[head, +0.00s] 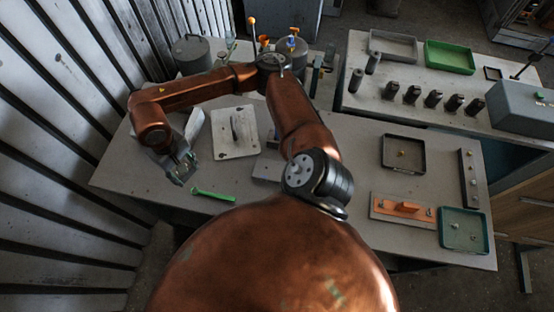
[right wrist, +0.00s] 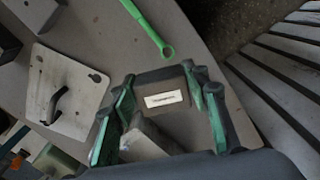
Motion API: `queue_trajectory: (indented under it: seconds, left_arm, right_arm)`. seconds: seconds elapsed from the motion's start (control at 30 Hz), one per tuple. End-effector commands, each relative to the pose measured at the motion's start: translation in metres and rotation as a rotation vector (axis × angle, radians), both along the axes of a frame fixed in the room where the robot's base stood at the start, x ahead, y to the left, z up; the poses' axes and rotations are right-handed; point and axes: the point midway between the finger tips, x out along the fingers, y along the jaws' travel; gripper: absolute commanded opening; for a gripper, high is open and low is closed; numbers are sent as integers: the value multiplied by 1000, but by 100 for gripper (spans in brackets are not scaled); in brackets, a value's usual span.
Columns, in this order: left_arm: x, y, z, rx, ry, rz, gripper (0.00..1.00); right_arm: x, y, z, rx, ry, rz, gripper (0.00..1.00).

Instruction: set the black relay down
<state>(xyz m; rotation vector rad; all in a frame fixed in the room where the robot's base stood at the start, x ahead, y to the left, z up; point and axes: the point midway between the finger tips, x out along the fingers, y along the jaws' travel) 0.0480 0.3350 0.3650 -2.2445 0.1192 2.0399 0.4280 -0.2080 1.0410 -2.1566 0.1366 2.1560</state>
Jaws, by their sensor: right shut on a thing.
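My right gripper (head: 183,170) hangs over the left part of the grey table in the head view. In the right wrist view, my right gripper (right wrist: 160,108) has its green-padded fingers shut on the black relay (right wrist: 166,86), a dark block with a white label. The relay is hard to make out in the head view, against the dark fingers. I cannot tell whether its underside touches the table. My left gripper is not in view.
A green wrench (head: 213,195) lies near the gripper, and also shows in the wrist view (right wrist: 148,28). A pale plate with a handle (head: 225,146) lies to the right. A black tray (head: 386,164) and orange part (head: 385,209) are farther right. Slatted panels stand left.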

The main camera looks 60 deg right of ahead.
Motion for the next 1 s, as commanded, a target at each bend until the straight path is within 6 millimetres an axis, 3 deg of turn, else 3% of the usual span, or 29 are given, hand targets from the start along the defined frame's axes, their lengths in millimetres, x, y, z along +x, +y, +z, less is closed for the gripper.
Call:
queue_trajectory:
  seconds: [0.3,1.0]
  left_arm:
    - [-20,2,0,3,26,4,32]
    - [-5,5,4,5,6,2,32]
  right_arm:
    - [-3,3,1,0,-1,-684,17]
    - [-8,9,4,2,-3,-2376,17]
